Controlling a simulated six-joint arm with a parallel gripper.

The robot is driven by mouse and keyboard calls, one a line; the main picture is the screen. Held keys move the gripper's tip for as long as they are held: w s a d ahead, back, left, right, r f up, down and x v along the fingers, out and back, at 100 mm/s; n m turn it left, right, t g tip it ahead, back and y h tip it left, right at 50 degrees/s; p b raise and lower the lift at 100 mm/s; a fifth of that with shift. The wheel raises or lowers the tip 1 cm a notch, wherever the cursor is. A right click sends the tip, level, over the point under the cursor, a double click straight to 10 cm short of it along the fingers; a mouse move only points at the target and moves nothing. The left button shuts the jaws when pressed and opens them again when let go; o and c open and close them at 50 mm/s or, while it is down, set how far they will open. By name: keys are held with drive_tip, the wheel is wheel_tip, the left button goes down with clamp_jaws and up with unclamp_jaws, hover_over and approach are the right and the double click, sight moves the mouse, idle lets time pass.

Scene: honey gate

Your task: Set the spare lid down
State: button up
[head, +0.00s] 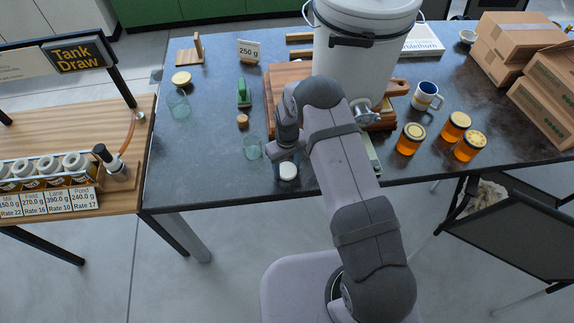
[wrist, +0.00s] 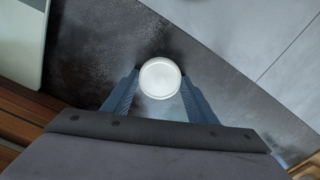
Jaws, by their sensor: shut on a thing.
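A round white lid (wrist: 160,78) is between the two fingertips of my gripper (wrist: 160,84) in the wrist view. The fingers touch it from both sides, and it appears level. In the head view the white lid (head: 287,171) shows at the front edge of the dark table (head: 220,185), below my wrist. My gripper (head: 287,162) is partly hidden there by my own arm. I cannot tell whether the lid touches the table top or is held above it.
Filled honey jars (head: 411,139) and a mug (head: 427,96) are at the right. The table front left is clear.

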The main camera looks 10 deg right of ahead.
sight(287, 169)
drive_tip(key=shift+f, duration=0.15)
drive_tip(key=o, duration=1.2)
wheel_tip(287, 169, up, 11)
drive_tip(key=b, duration=0.4)
drive_tip(key=s+d+r+m, duration=0.1)
drive_tip(key=s+d+r, duration=0.1)
drive_tip(key=s, duration=0.6)
drive_tip(key=s+d+r+m, duration=0.2)
drive_tip(key=s+r, duration=0.2)
drive_tip(key=s, duration=0.4)
drive_tip(key=s+d+r+m, duration=0.1)
drive_tip(key=s+d+r, duration=0.2)
drive_tip(key=s, duration=0.6)
drive_tip(key=shift+r+m, duration=0.3)
